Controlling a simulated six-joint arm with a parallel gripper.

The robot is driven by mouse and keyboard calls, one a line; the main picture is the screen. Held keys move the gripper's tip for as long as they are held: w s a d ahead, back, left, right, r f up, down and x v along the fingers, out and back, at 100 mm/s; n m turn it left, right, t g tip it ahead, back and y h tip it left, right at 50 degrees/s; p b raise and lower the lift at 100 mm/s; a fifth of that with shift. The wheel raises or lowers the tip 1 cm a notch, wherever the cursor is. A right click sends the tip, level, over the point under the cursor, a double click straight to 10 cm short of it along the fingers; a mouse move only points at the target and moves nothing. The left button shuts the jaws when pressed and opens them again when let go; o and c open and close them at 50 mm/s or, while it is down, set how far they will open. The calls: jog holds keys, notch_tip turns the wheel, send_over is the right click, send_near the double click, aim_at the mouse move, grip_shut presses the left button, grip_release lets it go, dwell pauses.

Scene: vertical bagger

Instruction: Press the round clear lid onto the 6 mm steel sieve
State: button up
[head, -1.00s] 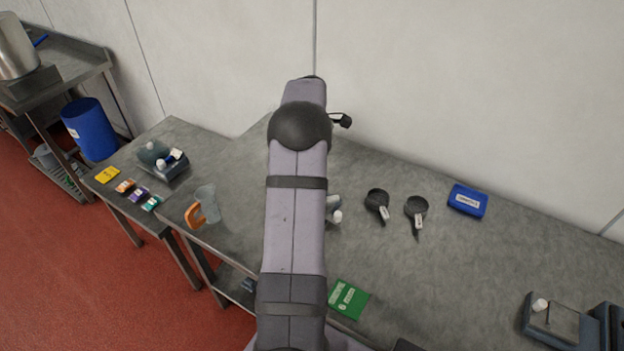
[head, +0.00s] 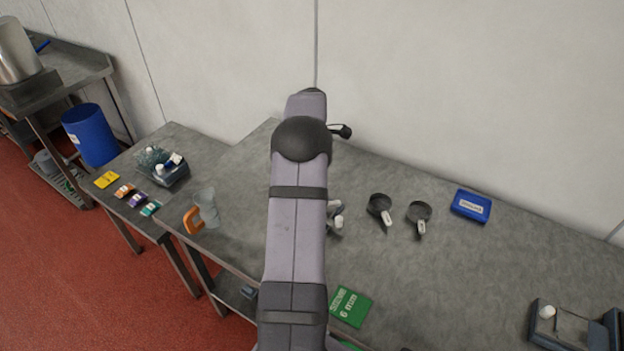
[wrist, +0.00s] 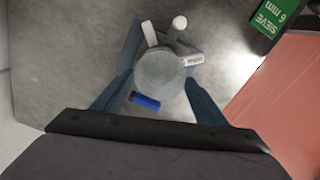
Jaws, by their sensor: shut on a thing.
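In the wrist view, a round, pale, see-through disc, which I take to be the clear lid (wrist: 160,73), sits between the blue-grey fingers of my gripper (wrist: 163,60). My gripper is shut on it. White and blue pieces show around its edge, one white piece with lettering. I cannot tell whether the lid touches anything below. A green card (wrist: 274,28) reading "SIEVE 6 mm" lies at upper right, and it also shows in the head view (head: 350,307). The steel sieve itself is not clearly visible. In the head view my arm hides my gripper.
Two dark round-headed tools (head: 380,207) with white tags lie right of my arm, near a blue box (head: 471,206). A jug with an orange handle (head: 206,207) stands to the left. A grey device (head: 560,325) is at lower right.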

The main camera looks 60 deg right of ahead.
jog(key=shift+f+b, duration=0.75)
jog(key=shift+f, duration=0.95)
jog(key=shift+p, duration=0.6)
jog(key=shift+f+b, duration=0.3)
jog(key=shift+f, duration=0.35)
dwell(1.1)
jog(key=o, duration=1.4)
jog(key=shift+o, duration=0.2)
jog(key=shift+r, duration=0.15)
